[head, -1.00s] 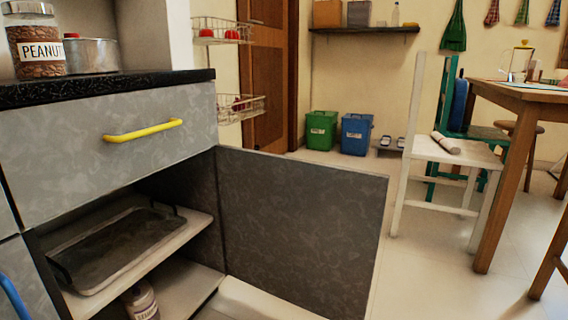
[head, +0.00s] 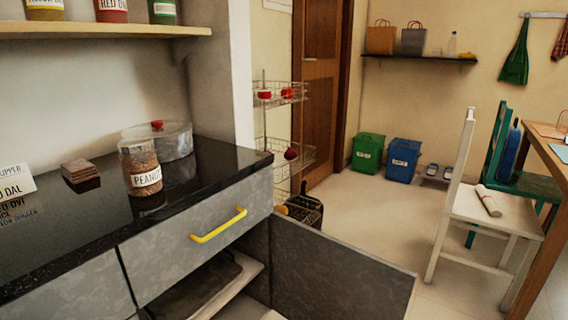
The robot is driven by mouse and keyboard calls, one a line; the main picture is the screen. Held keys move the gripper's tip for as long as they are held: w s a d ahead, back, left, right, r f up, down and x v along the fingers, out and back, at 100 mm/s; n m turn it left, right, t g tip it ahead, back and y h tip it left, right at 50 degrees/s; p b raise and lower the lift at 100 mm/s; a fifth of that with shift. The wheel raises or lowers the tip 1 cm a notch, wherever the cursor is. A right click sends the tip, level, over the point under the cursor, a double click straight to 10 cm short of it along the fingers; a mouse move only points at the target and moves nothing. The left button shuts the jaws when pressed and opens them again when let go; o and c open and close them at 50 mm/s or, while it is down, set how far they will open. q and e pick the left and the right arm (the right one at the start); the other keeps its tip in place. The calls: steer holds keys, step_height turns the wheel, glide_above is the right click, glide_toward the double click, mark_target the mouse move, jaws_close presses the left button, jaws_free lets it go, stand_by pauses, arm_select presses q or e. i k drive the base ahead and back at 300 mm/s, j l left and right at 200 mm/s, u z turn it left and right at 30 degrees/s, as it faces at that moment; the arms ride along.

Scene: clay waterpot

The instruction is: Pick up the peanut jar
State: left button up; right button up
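The peanut jar (head: 141,168) stands upright on the black countertop (head: 90,218) at the left of the head view. It is clear, filled with brown peanuts, and has a white label reading PEANUT. Its top looks pale. A round clear container with a red knob (head: 172,140) stands right behind it to the right; I cannot tell whether they touch. Neither of my grippers shows in this view.
Brown stacked squares (head: 81,172) and a white card (head: 14,184) sit left of the jar. A shelf (head: 110,29) with jars hangs above. An open cabinet door (head: 335,275) juts out below the counter.

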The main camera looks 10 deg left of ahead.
mark_target(137, 157)
steer(key=u, duration=0.75)
